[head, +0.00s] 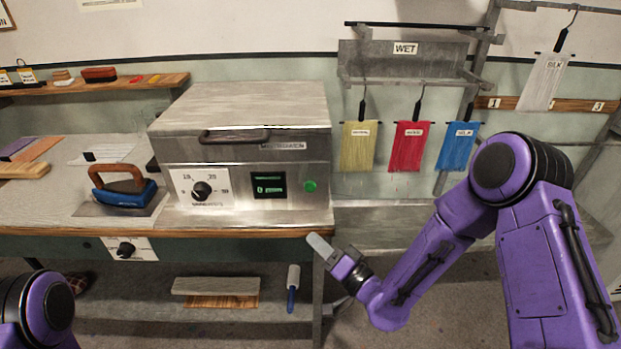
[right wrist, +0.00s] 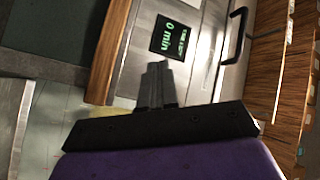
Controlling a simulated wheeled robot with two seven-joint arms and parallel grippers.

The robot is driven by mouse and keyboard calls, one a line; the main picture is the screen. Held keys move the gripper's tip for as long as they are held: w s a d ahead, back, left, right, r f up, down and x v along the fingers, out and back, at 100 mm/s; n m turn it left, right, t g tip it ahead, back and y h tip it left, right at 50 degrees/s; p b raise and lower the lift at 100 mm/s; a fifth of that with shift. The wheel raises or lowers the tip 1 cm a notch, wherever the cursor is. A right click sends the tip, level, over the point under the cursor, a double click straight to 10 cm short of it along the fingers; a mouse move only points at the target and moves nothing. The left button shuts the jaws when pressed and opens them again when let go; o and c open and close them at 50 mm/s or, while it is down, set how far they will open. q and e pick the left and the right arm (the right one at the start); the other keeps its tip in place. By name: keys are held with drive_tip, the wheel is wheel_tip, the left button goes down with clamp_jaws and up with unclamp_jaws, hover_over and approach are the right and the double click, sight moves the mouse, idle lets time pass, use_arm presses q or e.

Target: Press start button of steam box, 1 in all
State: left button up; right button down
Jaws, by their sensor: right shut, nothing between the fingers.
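The steam box (head: 245,112) is a grey metal box with a closed lid on the bench. Its front has a white dial plate, a dark display (head: 269,186) with green text and a round green start button (head: 310,186). My right gripper (head: 316,240) is shut and empty, in front of and below the button, apart from it. In the right wrist view the shut fingers (right wrist: 156,72) point towards the box front, just beside the display (right wrist: 170,38), which reads 0 min. The button does not show there; the fingers may hide it. Only part of my left arm shows at lower left.
The bench's wooden front edge (head: 120,231) runs just below the box. An iron (head: 125,188) stands left of the box. Yellow, red and blue cloths (head: 406,147) hang at right under the WET rack. A lower shelf (head: 130,290) holds a brush and boards.

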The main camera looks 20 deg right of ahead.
drive_tip(key=shift+t+y, duration=0.5)
drive_tip(key=shift+y, duration=0.3)
drive_tip(key=r, duration=0.4)
drive_tip(key=shift+w+a+r, duration=0.25)
drive_tip(key=shift+w+r, duration=0.1)
drive_tip(key=shift+w, duration=0.05)
drive_tip(key=shift+w, duration=0.1)
drive_tip(key=p, duration=0.1)
approach(310, 187)
drive_tip(key=shift+w+a+r, duration=0.2)
drive_tip(key=shift+w+a, duration=0.5)
drive_tip(key=shift+a, duration=0.1)
drive_tip(key=shift+w+a+r, duration=0.2)
drive_tip(key=shift+w+a, duration=0.45)
drive_tip(key=shift+a, duration=0.15)
drive_tip(key=shift+w+a+r, duration=0.2)
drive_tip(key=shift+w+a, duration=0.5)
drive_tip(key=shift+a, duration=0.1)
drive_tip(key=shift+w, duration=0.1)
drive_tip(key=shift+w+d, duration=0.1)
drive_tip(key=shift+w, duration=0.2)
